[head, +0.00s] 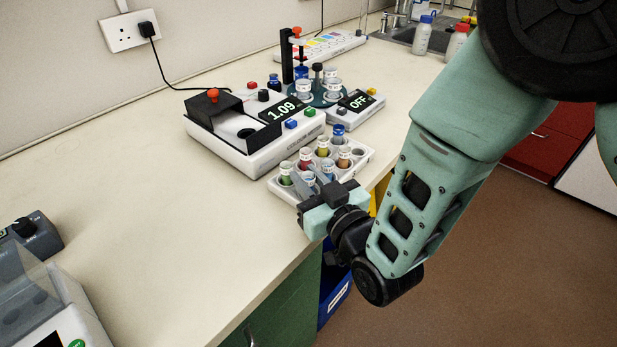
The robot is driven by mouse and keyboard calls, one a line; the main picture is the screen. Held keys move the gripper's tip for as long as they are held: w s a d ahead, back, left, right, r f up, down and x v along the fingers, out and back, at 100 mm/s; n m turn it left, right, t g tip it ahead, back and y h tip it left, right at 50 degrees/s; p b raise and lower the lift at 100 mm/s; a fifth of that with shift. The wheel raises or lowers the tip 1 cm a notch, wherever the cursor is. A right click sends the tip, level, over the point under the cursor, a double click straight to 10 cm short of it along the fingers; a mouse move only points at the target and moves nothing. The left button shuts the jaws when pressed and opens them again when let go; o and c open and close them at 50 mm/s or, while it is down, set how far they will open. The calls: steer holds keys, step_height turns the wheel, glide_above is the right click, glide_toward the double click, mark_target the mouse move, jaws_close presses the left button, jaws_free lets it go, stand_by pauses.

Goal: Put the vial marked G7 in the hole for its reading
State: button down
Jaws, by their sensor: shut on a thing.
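A white rack (361,161) stands near the bench's front edge with several small vials in it. Among them are a green vial (286,173), a red vial (306,160), a yellow vial (323,146), a brown vial (344,157) and a blue-capped vial (338,134). The labels are too small to read, so I cannot tell which is G7. My gripper (318,177) is low at the rack's front side, its fingers shut on a vial mostly hidden by them. I cannot tell whether that vial is still seated. One hole at the rack's right looks empty.
A white meter (262,150) reading 1.09, with its black lid open over a dark well, stands behind the rack. A smaller unit (343,114) showing OFF and a round holder with vials stand farther back. The bench's left middle is clear.

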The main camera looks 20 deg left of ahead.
steer(key=shift+f, duration=0.15)
steer(key=shift+f+b, duration=0.2)
steer(key=shift+b, duration=0.2)
steer(key=c, duration=1.3)
jaws_free()
steer(key=shift+o, duration=0.2)
steer(key=shift+r+p, duration=0.45)
steer(key=shift+p, duration=0.05)
steer(key=v, duration=1.2)
steer(key=shift+f, duration=0.1)
